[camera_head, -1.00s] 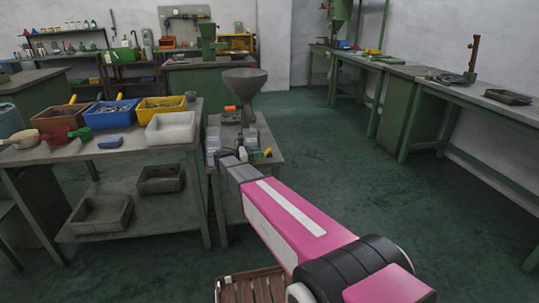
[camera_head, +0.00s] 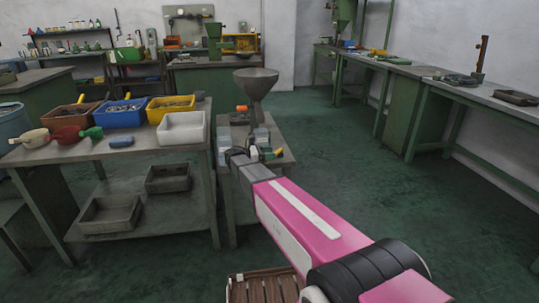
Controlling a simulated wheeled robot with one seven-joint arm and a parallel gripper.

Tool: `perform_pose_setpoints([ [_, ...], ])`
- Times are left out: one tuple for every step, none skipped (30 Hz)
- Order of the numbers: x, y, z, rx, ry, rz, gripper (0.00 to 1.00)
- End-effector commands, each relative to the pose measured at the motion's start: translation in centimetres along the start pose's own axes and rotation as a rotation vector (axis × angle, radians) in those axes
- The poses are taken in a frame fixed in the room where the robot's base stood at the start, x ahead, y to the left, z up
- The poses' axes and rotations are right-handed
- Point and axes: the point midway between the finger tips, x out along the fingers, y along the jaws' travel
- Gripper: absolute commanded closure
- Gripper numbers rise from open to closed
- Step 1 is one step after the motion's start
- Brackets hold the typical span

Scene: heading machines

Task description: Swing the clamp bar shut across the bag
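A grey funnel-shaped hopper (camera_head: 256,84) stands over a small green-legged bench (camera_head: 284,133), with a small orange part (camera_head: 242,108) left of its stem. My pink arm reaches from the lower right to this bench. My gripper (camera_head: 238,153) is over the bench's near part, below the hopper in the picture. Its fingers are small and dark, and I cannot tell whether they are apart or touch anything. I cannot make out the clamp bar or the bag; the gripper and the clutter around it may hide them.
A small yellow, white and green item (camera_head: 267,153) lies right of my gripper. A table (camera_head: 160,148) at left carries a blue bin (camera_head: 118,115), a yellow bin (camera_head: 170,107), a white bin (camera_head: 182,129) and scoops. Open green floor (camera_head: 340,170) lies right of the bench.

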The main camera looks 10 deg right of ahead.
Motion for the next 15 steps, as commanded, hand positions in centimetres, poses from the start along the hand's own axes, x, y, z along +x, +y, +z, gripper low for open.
perform_pose_setpoints([
  [0.0, 0.0, 0.0, 0.000, 0.000, 0.000, 0.45],
  [0.0, 0.0, 0.0, 0.000, 0.000, 0.001, 0.45],
  [-0.1, 0.0, 0.0, 0.000, 0.000, 0.001, 0.45],
  [-0.2, 0.1, 0.0, 0.000, 0.000, 0.001, 0.45],
  [-0.3, 0.1, 0.0, 0.000, 0.000, 0.001, 0.45],
  [-0.6, 0.1, 0.0, 0.000, 0.000, 0.002, 0.45],
  [-0.9, 0.1, 0.0, 0.000, 0.000, 0.002, 0.45],
  [-1.2, 0.1, 0.0, 0.000, 0.000, 0.003, 0.45],
  [-1.9, 0.1, 0.0, 0.000, 0.000, 0.003, 0.45],
  [-2.4, 0.1, 0.0, 0.000, 0.000, 0.003, 0.45],
  [-2.9, 0.1, 0.0, 0.000, 0.000, 0.003, 0.45],
  [-3.7, 0.2, 0.0, 0.000, 0.000, 0.003, 0.45],
  [-4.3, 0.2, 0.0, 0.000, 0.000, 0.003, 0.45],
  [-4.9, 0.2, 0.0, 0.000, 0.000, 0.004, 0.45],
  [-5.7, 0.1, 0.0, 0.000, -0.001, 0.003, 0.45],
])
